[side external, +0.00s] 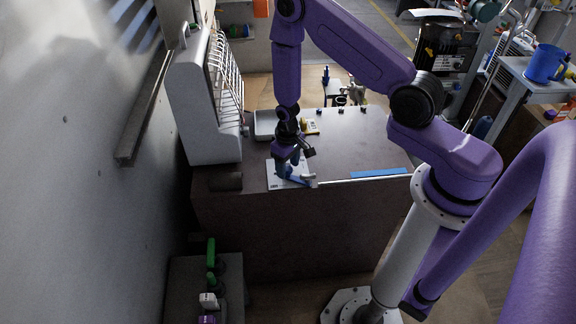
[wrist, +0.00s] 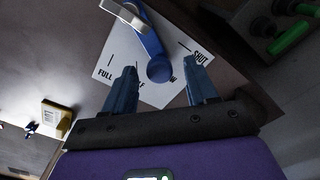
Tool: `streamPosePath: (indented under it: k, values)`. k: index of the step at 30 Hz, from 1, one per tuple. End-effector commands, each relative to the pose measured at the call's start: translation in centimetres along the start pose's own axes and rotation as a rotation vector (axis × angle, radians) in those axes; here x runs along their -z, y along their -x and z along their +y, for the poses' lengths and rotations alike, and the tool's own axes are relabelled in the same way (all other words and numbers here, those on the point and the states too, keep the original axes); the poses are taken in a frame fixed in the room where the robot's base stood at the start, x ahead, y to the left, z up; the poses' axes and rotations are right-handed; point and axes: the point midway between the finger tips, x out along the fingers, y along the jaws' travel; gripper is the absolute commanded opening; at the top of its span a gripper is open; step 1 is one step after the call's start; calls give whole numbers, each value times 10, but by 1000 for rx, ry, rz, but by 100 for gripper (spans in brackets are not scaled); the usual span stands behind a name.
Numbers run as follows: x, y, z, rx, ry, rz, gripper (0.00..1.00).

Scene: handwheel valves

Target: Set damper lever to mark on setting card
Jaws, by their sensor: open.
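A blue damper lever (wrist: 150,42) pivots on a white plate (wrist: 112,58) printed FULL, SHUT and a partly covered middle word ending in LF. Its pale grip (wrist: 124,14) points up and left in the wrist view, between the FULL and SHUT marks. In the side view the plate (side external: 274,179) lies on the bench, with the grip (side external: 309,181) to the right. My gripper (wrist: 160,65) is open, its two blue fingers apart on either side of the lever's hub. Contact cannot be told. A small yellow-framed card (wrist: 54,117) may be the setting card; its mark is unreadable.
The brown bench top (side external: 350,150) is mostly clear to the right, with a blue strip (side external: 380,173) near its front edge. A grey cabinet (side external: 205,100) stands at left. Green-handled items (wrist: 290,38) show at upper right in the wrist view.

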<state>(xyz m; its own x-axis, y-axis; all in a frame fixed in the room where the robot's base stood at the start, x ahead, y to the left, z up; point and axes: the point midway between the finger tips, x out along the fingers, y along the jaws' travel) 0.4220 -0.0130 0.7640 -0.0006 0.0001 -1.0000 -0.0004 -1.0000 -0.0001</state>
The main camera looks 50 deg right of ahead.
Motion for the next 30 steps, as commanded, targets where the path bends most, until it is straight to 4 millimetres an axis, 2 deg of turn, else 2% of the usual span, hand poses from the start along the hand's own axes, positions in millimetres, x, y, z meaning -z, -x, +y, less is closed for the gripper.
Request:
streamPosePath:
  k: [19,30]
  values:
    - [1,56,0,0,0,4,57]
    - [0,64,0,0,0,1,57]
